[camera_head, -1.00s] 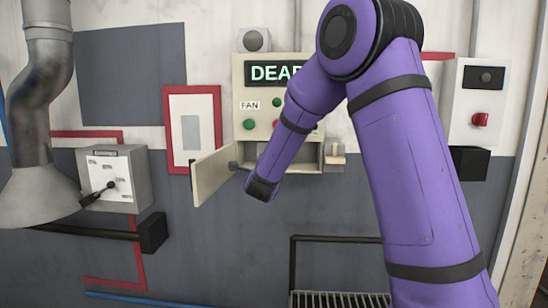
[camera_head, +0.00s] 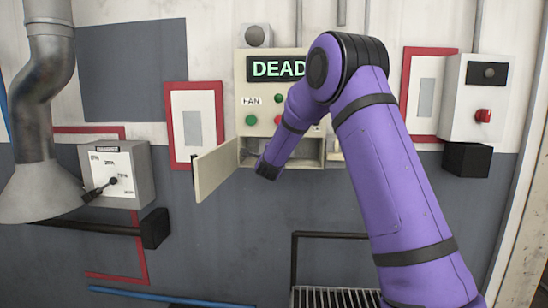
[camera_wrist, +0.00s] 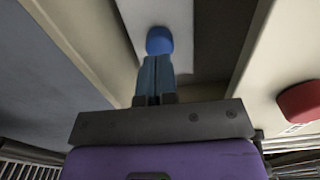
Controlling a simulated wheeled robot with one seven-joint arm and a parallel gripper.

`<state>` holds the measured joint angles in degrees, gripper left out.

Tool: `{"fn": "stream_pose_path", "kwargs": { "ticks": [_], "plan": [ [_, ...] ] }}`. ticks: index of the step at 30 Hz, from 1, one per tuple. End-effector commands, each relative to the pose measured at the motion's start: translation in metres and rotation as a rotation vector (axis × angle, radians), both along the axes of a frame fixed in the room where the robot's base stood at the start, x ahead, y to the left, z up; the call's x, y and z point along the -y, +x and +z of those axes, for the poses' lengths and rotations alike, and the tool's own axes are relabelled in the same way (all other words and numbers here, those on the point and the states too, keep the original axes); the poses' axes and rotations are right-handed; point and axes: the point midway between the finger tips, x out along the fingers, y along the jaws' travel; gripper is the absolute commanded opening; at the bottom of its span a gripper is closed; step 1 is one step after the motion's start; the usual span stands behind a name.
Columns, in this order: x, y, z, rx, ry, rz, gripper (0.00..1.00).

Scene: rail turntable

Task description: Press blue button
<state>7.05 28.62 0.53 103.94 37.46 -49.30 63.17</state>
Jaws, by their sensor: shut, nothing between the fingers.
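The blue button (camera_wrist: 159,40) shows at the top middle of the wrist view, on a pale surface. My gripper (camera_wrist: 156,62) is shut and empty, with its fingertips right at the button's near edge in that view. I cannot tell whether they touch it. In the head view the dark end of my arm is in front of an open compartment (camera_head: 308,163) below the control panel (camera_head: 243,88). The button and my fingers are hidden there.
A cream door (camera_head: 217,170) stands open at the compartment's left. A red button (camera_wrist: 302,102) is at the right in the wrist view. The panel has a lit DEAD display (camera_head: 276,68) and a green button (camera_head: 251,120). A lever box (camera_head: 120,173) is at left.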

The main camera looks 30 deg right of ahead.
Motion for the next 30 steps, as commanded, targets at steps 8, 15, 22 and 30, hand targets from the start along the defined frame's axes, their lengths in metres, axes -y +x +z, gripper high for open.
{"fn": "stream_pose_path", "kwargs": {
  "ticks": [8,15,22,30],
  "plan": [
    [0.009,0.014,0.0,0.0,0.0,0.0,0.0],
    [0.009,0.014,0.0,0.0,0.0,0.0,0.0],
    [0.017,0.024,-0.001,-0.001,-0.001,-0.001,0.0],
    [0.021,0.03,0.001,0.002,-0.002,-0.002,0.0]
  ]
}}
